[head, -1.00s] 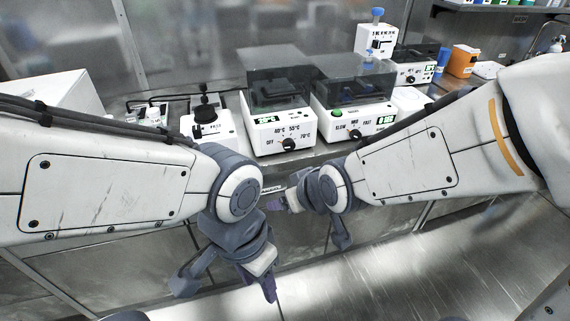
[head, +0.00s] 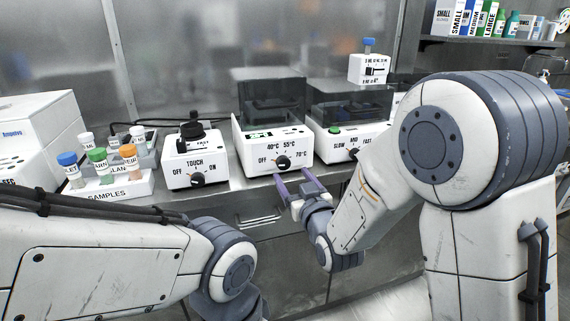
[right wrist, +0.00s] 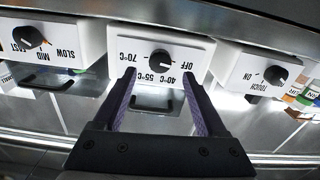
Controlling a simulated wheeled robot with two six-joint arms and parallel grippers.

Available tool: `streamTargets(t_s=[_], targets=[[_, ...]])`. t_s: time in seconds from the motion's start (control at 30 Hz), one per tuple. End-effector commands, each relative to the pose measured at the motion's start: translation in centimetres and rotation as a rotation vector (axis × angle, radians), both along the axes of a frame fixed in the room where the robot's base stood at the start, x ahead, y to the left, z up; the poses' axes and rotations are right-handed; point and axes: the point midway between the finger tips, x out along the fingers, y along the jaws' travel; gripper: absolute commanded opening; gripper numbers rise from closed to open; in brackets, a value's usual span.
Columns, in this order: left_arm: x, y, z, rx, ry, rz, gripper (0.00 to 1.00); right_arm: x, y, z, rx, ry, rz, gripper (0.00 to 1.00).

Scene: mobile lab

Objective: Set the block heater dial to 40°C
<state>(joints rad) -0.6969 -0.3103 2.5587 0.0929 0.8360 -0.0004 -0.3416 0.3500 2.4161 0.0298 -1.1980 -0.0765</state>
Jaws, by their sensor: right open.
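The block heater (head: 246,152) is a white box with a dark clear-lidded top, standing on the steel bench. Its front has a black dial (head: 283,163) marked OFF, 40°C, 55°C and 70°C. In the right wrist view the picture is upside down, and the dial (right wrist: 160,60) appears to point toward OFF. My right gripper (head: 294,177) is open and empty, its purple fingers just below and in front of the dial, apart from it. In the right wrist view the fingers (right wrist: 158,78) lie either side of the dial's line. My left gripper is out of the picture.
A TOUCH/ON mixer (head: 187,172) stands left of the heater, and a SLOW/MID/FAST device (head: 326,146) stands close on its right. A sample rack (head: 126,187) with coloured-cap bottles is further left. The bench front edge and a drawer handle (head: 258,222) lie below.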

Motion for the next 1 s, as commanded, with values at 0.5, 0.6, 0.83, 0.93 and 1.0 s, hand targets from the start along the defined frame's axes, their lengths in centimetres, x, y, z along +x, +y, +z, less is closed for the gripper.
streamTargets(t_s=[0.5,0.6,0.83,0.93,1.0], targets=[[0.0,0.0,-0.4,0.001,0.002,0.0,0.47,5.8,1.9,-0.2,-0.001,0.002,0.0,0.74],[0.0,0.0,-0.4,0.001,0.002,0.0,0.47,5.8,1.9,-0.2,-0.001,0.002,0.0,0.74],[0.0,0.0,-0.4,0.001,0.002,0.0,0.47,5.8,1.9,-0.2,-0.001,0.002,0.0,0.32],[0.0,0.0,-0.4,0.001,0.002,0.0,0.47,5.8,1.9,-0.2,-0.001,0.002,0.0,0.0],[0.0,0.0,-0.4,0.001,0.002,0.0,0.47,5.8,1.9,-0.2,-0.001,0.002,0.0,0.0]])
